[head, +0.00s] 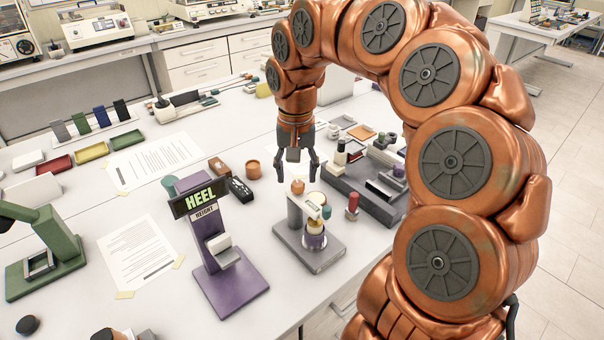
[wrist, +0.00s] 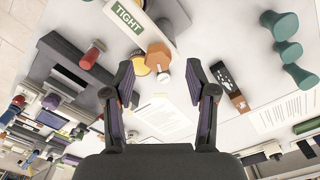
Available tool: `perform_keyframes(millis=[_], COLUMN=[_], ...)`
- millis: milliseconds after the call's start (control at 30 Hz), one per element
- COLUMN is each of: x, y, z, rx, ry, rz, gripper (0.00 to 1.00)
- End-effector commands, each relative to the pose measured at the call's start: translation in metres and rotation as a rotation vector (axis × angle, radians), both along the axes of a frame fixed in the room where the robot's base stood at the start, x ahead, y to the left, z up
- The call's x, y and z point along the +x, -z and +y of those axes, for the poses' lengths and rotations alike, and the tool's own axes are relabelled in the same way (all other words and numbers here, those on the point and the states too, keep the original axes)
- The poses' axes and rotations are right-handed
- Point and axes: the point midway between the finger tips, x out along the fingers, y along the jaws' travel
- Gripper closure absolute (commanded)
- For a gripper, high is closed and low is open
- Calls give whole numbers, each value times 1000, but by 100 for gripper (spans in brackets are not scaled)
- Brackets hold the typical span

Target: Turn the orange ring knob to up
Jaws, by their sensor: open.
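My gripper (head: 297,170) points down just above the knob, fingers apart and empty. In the wrist view the fingers of my gripper (wrist: 160,80) stand either side of the knob, apart from it.
A red-topped post (head: 352,203) and a dark grey bench device (head: 350,185) are close on the right. A TIGHT label (wrist: 128,15) shows in the wrist view. Papers (head: 138,252) lie on the left.

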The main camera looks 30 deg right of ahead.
Motion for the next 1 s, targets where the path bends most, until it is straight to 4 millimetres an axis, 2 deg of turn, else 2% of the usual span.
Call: perform_keyframes(millis=[233,633,1000], x=[-1,0,0], y=[19,23,23], z=[-1,-2,-2], rx=[0,0,0], ry=[2,4,4], rz=[2,-2,-2], gripper=[43,43,82])
